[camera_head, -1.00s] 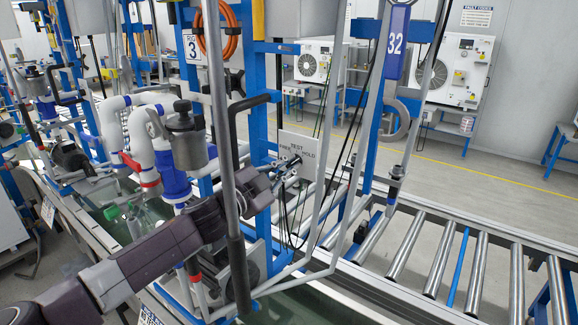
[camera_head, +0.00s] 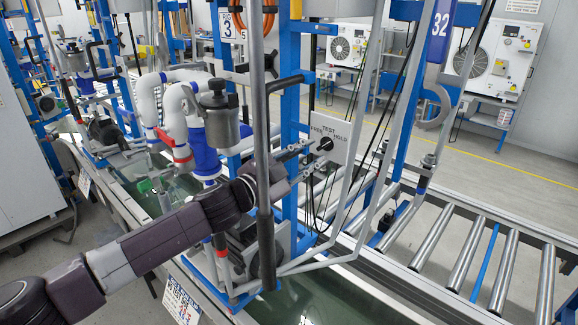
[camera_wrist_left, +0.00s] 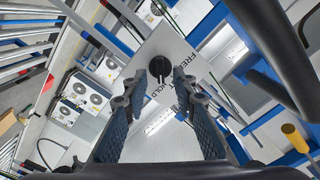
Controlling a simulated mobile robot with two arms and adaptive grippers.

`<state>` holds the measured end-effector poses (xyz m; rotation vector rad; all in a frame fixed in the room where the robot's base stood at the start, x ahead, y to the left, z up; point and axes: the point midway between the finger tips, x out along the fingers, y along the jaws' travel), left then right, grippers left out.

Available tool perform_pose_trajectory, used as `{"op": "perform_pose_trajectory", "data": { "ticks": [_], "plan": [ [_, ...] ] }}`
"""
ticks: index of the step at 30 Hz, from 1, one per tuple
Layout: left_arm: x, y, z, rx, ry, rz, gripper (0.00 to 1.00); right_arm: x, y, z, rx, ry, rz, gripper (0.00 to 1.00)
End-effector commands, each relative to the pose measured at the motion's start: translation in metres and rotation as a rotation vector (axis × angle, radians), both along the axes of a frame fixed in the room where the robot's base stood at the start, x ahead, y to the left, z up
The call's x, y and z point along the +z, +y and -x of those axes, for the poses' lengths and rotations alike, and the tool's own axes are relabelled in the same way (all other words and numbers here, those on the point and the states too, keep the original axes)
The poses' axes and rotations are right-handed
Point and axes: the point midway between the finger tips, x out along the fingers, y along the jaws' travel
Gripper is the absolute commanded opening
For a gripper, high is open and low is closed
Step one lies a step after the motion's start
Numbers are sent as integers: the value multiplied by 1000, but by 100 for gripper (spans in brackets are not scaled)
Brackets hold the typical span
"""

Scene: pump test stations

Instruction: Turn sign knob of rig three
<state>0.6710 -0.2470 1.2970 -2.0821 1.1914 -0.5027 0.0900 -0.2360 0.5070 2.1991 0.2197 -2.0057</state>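The sign plate (camera_head: 338,128) of rig three is a light square plate lettered FREE, TEST and HOLD. Its black knob (camera_head: 325,144) sits on the plate's face. My left gripper (camera_head: 311,157) reaches the plate from the lower left. In the left wrist view the knob (camera_wrist_left: 160,68) lies ahead, lined up with the gap between my left gripper's fingertips (camera_wrist_left: 159,80). The fingers are apart, one to each side, and nothing is held between them. I cannot tell whether they touch the knob. My right gripper is not in view.
A grey upright bar (camera_head: 259,110) with a dark sleeve stands in front of my left arm. White pipes and a grey canister (camera_head: 220,118) are left of the plate. A roller conveyor (camera_head: 462,262) runs at the right. The floor beyond it is open.

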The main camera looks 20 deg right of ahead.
Motion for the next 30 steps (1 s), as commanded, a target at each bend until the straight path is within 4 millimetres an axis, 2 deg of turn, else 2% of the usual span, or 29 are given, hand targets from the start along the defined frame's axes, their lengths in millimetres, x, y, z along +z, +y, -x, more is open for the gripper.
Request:
{"op": "perform_pose_trajectory", "data": {
  "ticks": [6, 13, 18, 30],
  "plan": [
    [-1, 33, 18, 2, 0, -1, 25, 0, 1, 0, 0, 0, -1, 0],
    [-1, 59, 34, 2, -1, -1, 25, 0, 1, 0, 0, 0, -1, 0],
    [0, 68, 40, 0, -1, -1, 25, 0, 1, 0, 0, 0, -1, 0],
    [0, 68, 40, 0, 0, 0, 25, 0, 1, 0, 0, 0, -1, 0]
  ]
}}
